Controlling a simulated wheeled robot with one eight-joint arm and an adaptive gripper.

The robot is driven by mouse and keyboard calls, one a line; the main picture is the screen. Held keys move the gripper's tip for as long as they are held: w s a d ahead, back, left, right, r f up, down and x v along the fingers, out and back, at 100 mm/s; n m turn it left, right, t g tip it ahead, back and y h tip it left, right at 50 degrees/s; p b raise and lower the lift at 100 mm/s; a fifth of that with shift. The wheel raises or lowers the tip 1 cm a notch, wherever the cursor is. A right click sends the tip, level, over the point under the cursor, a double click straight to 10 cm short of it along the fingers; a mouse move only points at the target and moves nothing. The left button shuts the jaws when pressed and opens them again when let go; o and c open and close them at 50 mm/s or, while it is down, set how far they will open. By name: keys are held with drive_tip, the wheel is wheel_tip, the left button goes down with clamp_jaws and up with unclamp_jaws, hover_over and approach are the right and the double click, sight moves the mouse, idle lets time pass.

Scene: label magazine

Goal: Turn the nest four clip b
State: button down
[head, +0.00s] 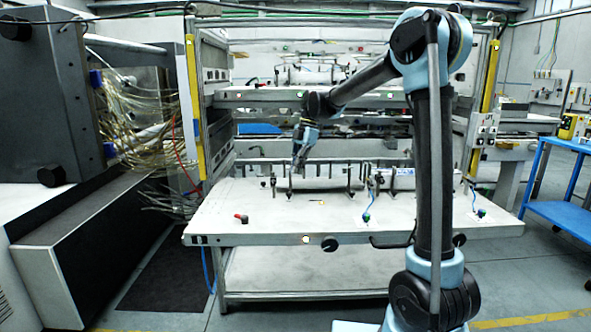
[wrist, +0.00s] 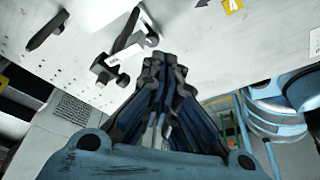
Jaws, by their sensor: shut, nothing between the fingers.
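My gripper (head: 298,168) is over the white bench top in the head view, low beside the row of clips and rollers at the back. In the wrist view its fingers (wrist: 163,66) are together, with nothing held between them. A dark clip on a metal bracket (wrist: 124,46) stands on the white surface just left of the fingertips, apart from them. A second dark bar-like clip (wrist: 47,30) is farther left. A yellow label (wrist: 233,5) with a dark mark lies at the top; I cannot tell which clip is nest four clip b.
The white bench top (head: 270,215) has a red-knobbed part (head: 241,218) at front left and a green-tipped fitting (head: 366,217) on a blue hose. Rollers and upright posts line the back. The front middle is mostly clear. A blue cart (head: 565,209) stands at right.

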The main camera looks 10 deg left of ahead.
drive_tip(key=shift+s+d, duration=0.15)
drive_tip(key=w+a+v, duration=0.1)
drive_tip(key=a+v, duration=0.1)
drive_tip(key=v, duration=0.7)
drive_tip(key=s+d+f+m+t, duration=0.1)
drive_tip(key=s+d+f+m, duration=0.1)
drive_tip(key=s+d+m, duration=0.7)
drive_tip(key=s+d+f+m+t, duration=0.2)
drive_tip(key=s+d+m, duration=0.25)
drive_tip(key=d, duration=0.85)
drive_tip(key=s+d+f+m+t+h, duration=0.1)
drive_tip(key=s+d+f+m, duration=0.6)
drive_tip(key=s+f, duration=0.2)
drive_tip(key=s+d+f+m+t+h, duration=0.1)
drive_tip(key=s+d+f+m, duration=0.6)
drive_tip(key=s+f, duration=0.3)
drive_tip(key=shift+f, duration=0.55)
drive_tip(key=shift+d, duration=0.3)
